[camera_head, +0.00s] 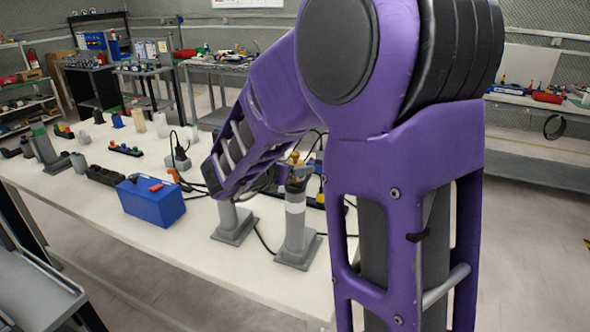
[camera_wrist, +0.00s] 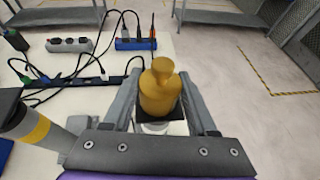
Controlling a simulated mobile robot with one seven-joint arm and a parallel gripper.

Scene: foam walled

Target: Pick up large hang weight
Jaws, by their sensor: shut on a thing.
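The large hang weight (camera_wrist: 160,90) is a brass-gold cylinder with a narrow neck and round knob. It stands upright between the fingers of my gripper (camera_wrist: 158,102) in the wrist view, and my gripper is shut on it. A dark square plate and a pale round post show just below it. In the head view the weight (camera_head: 295,159) shows small at the top of a grey stand with a white band (camera_head: 295,222). My arm hides most of my gripper there. I cannot tell whether the weight still touches the stand.
Another grey stand (camera_head: 233,222) is close on the left. A blue box (camera_head: 150,203) lies on the white table (camera_head: 190,255). Power strips (camera_wrist: 136,44) and black cables lie behind the weight. A grey post with a yellow band (camera_wrist: 27,125) is near my left finger. Floor is open to the right.

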